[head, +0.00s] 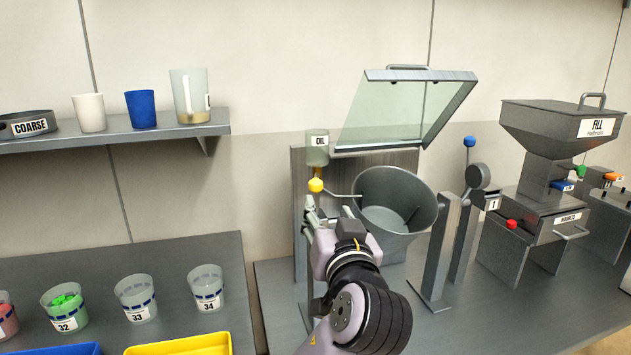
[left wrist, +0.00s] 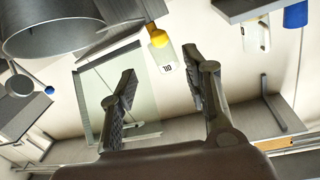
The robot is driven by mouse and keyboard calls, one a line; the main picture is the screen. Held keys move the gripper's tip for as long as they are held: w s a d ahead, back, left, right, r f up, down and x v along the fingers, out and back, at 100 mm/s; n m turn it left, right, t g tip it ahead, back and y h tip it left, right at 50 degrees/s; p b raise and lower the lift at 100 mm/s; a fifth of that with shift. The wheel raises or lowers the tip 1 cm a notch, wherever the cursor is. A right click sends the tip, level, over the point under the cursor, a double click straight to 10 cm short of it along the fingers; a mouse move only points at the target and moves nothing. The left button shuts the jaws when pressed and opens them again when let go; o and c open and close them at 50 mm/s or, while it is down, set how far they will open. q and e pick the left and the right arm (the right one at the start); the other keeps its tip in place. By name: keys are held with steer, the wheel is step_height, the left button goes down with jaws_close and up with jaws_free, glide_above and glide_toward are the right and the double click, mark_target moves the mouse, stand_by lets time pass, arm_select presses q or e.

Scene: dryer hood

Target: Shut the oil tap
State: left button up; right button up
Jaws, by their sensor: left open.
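The clear oil container (head: 317,155) with its OIL label hangs on the grey upright panel at the left of the dryer drum. A yellow ball knob (head: 316,185) shows just below it, and a thin rod runs from there toward the drum. My left gripper (head: 331,210) is just below the knob in the head view, with its fingers spread and nothing between them. In the left wrist view, my open gripper (left wrist: 168,72) has the yellow knob (left wrist: 158,38) and the oil container (left wrist: 166,68) beyond its fingertips. The knob looks apart from the fingers. My right gripper is not in view.
The metal drum (head: 398,205) stands close at the right, under a raised glass hood (head: 405,110). A blue-knobbed lever (head: 469,142) and the FILL machine (head: 560,125) are farther right. A shelf (head: 110,133) with cups and a table with numbered cups are left.

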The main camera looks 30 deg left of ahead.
mark_target(317, 188)
arm_select(q)
steer(key=p+x, duration=0.1)
steer(key=x, duration=0.5)
steer(key=shift+w+a, duration=0.15)
steer(key=shift+a, duration=0.05)
steer(key=p+x, duration=0.1)
steer(key=x, duration=0.5)
steer(key=shift+w+a, duration=0.25)
steer(key=shift+w+a+f, duration=0.1)
steer(key=shift+w+a, duration=0.15)
steer(key=shift+w, duration=0.05)
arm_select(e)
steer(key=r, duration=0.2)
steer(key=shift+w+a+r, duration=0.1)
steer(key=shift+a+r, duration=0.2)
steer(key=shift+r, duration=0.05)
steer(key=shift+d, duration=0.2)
arm_select(q)
steer(key=c, duration=0.3)
jaws_close()
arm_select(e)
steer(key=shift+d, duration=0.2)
